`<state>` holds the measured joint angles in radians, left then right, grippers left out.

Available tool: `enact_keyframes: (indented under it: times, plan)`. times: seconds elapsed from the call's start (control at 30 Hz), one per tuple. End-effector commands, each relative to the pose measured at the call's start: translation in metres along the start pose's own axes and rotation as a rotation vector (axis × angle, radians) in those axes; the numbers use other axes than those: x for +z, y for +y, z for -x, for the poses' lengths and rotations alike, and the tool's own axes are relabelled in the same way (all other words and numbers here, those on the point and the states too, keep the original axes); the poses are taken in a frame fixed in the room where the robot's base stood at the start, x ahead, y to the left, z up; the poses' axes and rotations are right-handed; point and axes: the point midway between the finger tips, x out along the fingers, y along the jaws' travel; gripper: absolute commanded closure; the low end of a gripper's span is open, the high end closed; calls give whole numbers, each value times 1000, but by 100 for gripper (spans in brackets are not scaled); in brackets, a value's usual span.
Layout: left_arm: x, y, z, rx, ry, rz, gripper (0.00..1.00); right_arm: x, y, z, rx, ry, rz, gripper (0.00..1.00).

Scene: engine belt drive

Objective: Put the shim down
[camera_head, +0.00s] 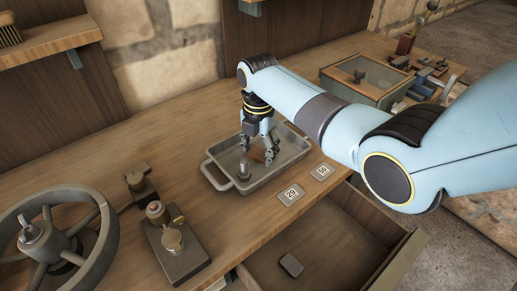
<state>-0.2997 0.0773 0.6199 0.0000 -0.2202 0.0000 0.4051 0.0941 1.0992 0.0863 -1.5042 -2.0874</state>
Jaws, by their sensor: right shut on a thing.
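My right gripper (258,150) reaches down over a shallow grey metal tray (212,177) on the wooden bench. It is shut on a small, thin, copper-brown piece that looks to be the shim (257,156). The shim is low within the tray's outline, tilted in the picture; I cannot tell if it touches the tray floor. The fingers hide part of it. A small grey upright peg-like part (243,170) stands in the tray, left of the shim. My left gripper is not in view.
Two numbered plates, one (291,194) nearer and one (322,171) farther, lie in front of the tray. An open drawer (335,240) holds a dark block (291,265). A handwheel (60,245) and a metal fixture (172,240) stand left; a glass-topped box (365,80) stands behind right.

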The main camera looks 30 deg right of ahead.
Motion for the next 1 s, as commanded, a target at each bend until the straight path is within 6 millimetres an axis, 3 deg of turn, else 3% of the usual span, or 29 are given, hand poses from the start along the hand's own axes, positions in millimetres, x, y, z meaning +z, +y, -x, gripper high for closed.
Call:
enact_keyframes:
  times: [0.23, 0.27, 0.43, 0.77, 0.87, 1.0]
  plan:
    - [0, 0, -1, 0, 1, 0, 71, 0, 0, -2, 1, 0, 0, 87]
    - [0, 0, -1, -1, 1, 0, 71, 0, 0, -2, 1, 0, 0, 43]
    - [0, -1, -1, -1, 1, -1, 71, 0, 0, -2, 1, 0, 0, 21]
    - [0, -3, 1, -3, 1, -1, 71, 0, 0, 2, 0, 0, 0, 21]
    - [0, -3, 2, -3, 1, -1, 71, 1, 1, 13, 3, -2, 0, 21]
    - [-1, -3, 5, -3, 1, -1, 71, 1, 1, 43, 4, -3, 0, 21]
